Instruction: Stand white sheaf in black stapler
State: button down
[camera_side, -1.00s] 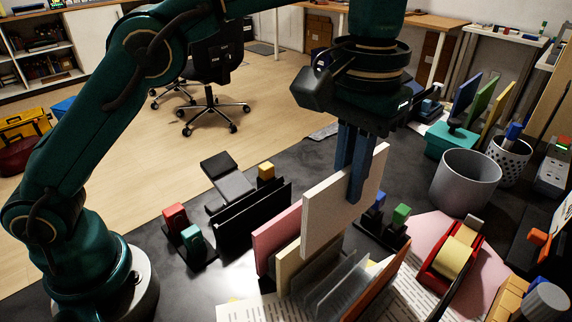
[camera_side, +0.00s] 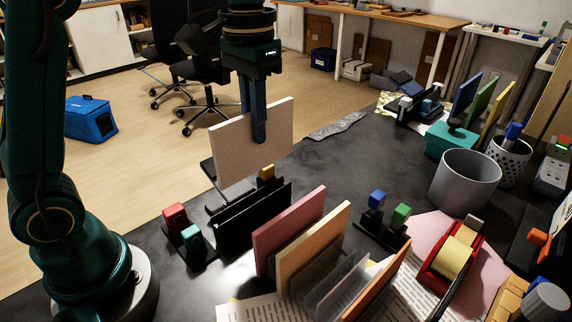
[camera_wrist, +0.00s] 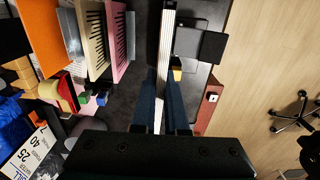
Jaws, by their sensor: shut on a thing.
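My gripper (camera_side: 253,125) is shut on the white sheaf (camera_side: 225,152), a thick pale upright panel, and holds it up above the table. In the wrist view the sheaf (camera_wrist: 166,45) shows edge-on between my two fingers (camera_wrist: 163,100). In the side view a black slotted holder (camera_side: 252,222) stands on the table, below and nearer the camera than the sheaf. A low black stapler-like object is mostly hidden behind the sheaf in the side view; in the wrist view a dark block (camera_wrist: 208,45) lies right of the sheaf. I cannot tell which of these is the stapler.
A pink panel (camera_side: 288,232) and a cream panel (camera_side: 315,248) stand right of the black holder, with grey dividers (camera_side: 335,285) beyond. A small stand with red (camera_side: 175,217) and teal (camera_side: 191,238) blocks is at left. A yellow block (camera_side: 266,172) is close below the sheaf.

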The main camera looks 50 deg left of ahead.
aim_at(250, 170)
jog(key=shift+s+a, duration=0.35)
jog(key=shift+a, duration=0.3)
jog(key=shift+f, duration=2.85)
jog(key=shift+f, duration=0.4)
jog(key=shift+f, duration=0.7)
jog(key=shift+f, duration=0.5)
jog(key=shift+f, duration=0.15)
